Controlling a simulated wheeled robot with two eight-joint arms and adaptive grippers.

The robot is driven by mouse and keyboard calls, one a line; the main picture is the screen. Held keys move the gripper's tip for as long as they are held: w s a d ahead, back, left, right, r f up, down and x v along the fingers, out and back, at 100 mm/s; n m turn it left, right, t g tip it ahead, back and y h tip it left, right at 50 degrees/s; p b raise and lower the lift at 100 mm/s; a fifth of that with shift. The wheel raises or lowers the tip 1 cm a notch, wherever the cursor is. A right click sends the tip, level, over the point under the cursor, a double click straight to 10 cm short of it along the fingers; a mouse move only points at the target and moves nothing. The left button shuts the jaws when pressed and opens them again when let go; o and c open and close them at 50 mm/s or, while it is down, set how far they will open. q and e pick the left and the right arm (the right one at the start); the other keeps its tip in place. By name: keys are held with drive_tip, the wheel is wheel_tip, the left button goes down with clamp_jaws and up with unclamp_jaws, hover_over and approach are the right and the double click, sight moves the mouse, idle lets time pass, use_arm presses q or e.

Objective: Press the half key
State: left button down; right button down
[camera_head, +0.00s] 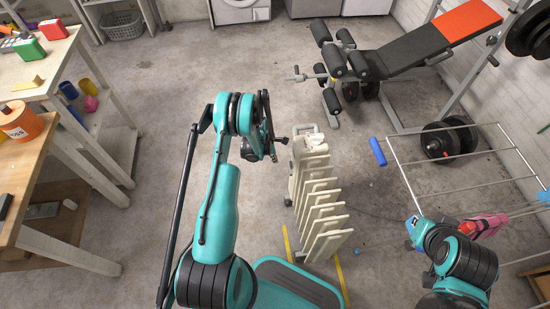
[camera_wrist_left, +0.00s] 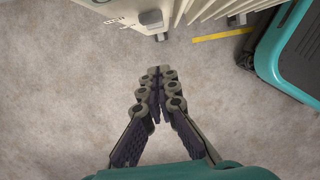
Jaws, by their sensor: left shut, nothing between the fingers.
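A cream oil-filled radiator (camera_head: 322,208) stands upright on the floor at the middle of the head view. I cannot tell which mark is the half key. My left gripper (camera_head: 281,140) is beside the radiator's far end, to its left. In the left wrist view the left gripper (camera_wrist_left: 156,74) is shut and empty, its tips apart from the housing. My right arm shows at lower right; its gripper is hidden.
A wooden workbench (camera_head: 22,185) stands at the left. A drying rack (camera_head: 445,160) is at the right, and a weight bench (camera_head: 405,50) is behind. Yellow tape (camera_head: 342,280) marks the floor by the radiator. The floor left of my left arm is clear.

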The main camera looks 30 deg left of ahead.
sight(291, 165)
use_arm(q)
drive_tip(key=w+d+f+b, duration=0.3)
drive_tip(key=d+f, duration=0.1)
drive_tip(key=f, duration=0.1)
drive_tip(key=shift+d+f, duration=0.15)
drive_tip(key=shift+f, duration=0.1)
drive_tip(key=shift+w, duration=0.1)
drive_tip(key=shift+w+d, duration=0.1)
